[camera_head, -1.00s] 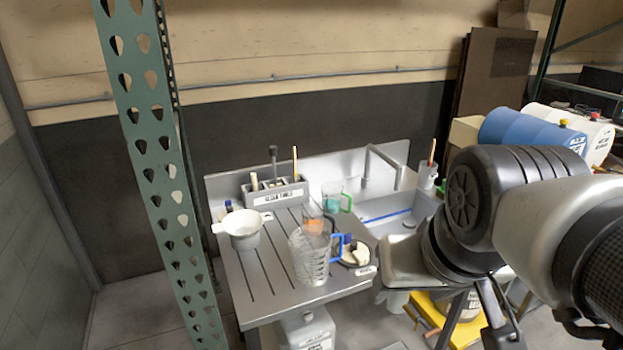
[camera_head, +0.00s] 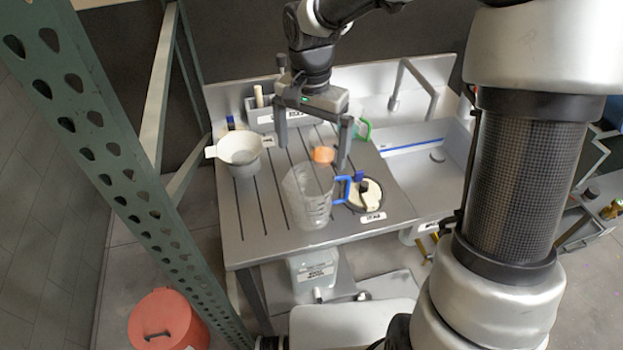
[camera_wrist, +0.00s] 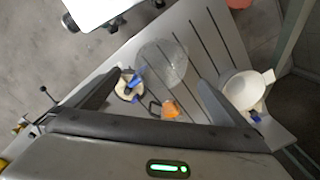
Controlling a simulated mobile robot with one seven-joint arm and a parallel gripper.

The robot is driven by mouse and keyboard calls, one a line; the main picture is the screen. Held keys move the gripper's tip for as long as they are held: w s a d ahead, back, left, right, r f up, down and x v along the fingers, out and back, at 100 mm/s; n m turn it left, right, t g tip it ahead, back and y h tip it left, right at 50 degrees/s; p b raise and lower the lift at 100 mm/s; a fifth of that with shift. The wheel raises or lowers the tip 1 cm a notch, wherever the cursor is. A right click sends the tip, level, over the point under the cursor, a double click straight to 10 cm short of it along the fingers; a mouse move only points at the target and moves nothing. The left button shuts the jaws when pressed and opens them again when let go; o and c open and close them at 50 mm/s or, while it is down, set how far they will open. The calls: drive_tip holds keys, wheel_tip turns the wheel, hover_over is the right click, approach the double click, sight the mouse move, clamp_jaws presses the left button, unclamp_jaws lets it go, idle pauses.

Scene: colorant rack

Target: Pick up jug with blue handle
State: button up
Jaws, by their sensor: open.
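The clear jug with the blue handle (camera_head: 308,200) stands upright on the grooved metal counter (camera_head: 272,235). Its blue handle (camera_head: 343,190) points right. In the wrist view the jug (camera_wrist: 162,62) shows from above, past my fingers. My gripper (camera_head: 312,155) is open and empty, pointing down over the counter, behind and above the jug. The gap between its fingertips also shows in the wrist view (camera_wrist: 158,82). An orange item (camera_head: 323,154) appears between the fingers in the head view; its exact form is partly hidden.
A white bowl-shaped vessel (camera_head: 239,153) stands left of the jug. A round dish with a dark and blue item (camera_head: 366,193) sits just right of the handle. A green handle (camera_head: 364,130) and the tool holder (camera_head: 262,115) are behind. A green perforated post (camera_head: 130,170) stands left.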

approach(312, 188)
drive_tip(key=s, duration=0.5)
drive_tip(key=f, duration=0.5)
drive_tip(key=shift+w+a+p, duration=0.15)
drive_tip(key=shift+w+p, duration=0.2)
drive_tip(key=c, duration=0.9)
wheel_tip(312, 188, up, 10)
drive_tip(key=s+d+f+n, duration=0.1)
drive_tip(key=d+n, duration=0.1)
drive_tip(key=d, duration=0.1)
drive_tip(key=d+f+n, duration=0.2)
drive_tip(key=d, duration=0.1)
drive_tip(key=s+d+f+n, duration=0.1)
drive_tip(key=d+n, duration=0.1)
drive_tip(key=d, duration=0.2)
drive_tip(key=shift+s+f+n, duration=0.2)
drive_tip(key=shift+s+n, duration=0.1)
drive_tip(key=shift+d, duration=0.1)
